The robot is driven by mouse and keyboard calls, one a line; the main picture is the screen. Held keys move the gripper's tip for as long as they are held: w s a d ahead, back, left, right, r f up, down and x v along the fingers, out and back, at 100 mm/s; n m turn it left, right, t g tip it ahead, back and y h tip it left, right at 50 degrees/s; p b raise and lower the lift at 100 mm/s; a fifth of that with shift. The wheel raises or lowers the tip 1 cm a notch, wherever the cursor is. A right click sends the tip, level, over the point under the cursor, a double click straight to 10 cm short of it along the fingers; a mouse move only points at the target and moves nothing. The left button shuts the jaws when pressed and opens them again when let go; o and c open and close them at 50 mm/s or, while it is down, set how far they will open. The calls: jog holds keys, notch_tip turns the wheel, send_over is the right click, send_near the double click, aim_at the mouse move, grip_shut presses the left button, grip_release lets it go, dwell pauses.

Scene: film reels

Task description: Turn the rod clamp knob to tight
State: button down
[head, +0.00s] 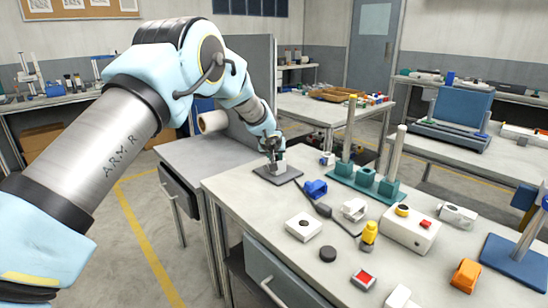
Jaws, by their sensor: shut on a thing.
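My gripper (271,153) reaches down at the back left of the near workbench, over a dark grey square plate (278,175). It is shut on a small part of the fixture that stands on this plate, which I take to be the rod clamp knob. The fingers hide the knob, so its shape and its turn position cannot be made out. The plate lies flat near the bench's left edge.
A teal base with upright posts (399,156) stands right of the plate. A blue clamp (315,188), white block (303,226), black puck (327,254), yellow-topped part (369,234) and button box (411,231) lie nearer. A grey partition (252,75) stands behind my arm.

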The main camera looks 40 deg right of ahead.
jog(key=t+b, duration=0.1)
jog(key=b, duration=0.1)
jog(key=m+t+y+b, duration=0.1)
jog(key=b, duration=0.1)
jog(key=f+m+y+b, duration=0.1)
jog(key=b, duration=0.1)
jog(key=shift+s+d+t, duration=0.35)
jog(key=shift+t, duration=0.05)
jog(key=m+t+y+b, duration=0.1)
jog(key=b, duration=0.2)
jog(key=shift+s+d+t, duration=0.1)
jog(key=shift+t, duration=0.2)
jog(key=shift+s+r+m+t+y+b, duration=0.15)
jog(key=shift+m+t+y+b, duration=0.65)
jog(key=shift+b, duration=0.4)
jog(key=shift+t, duration=0.3)
jog(key=c, duration=0.9)
grip_release()
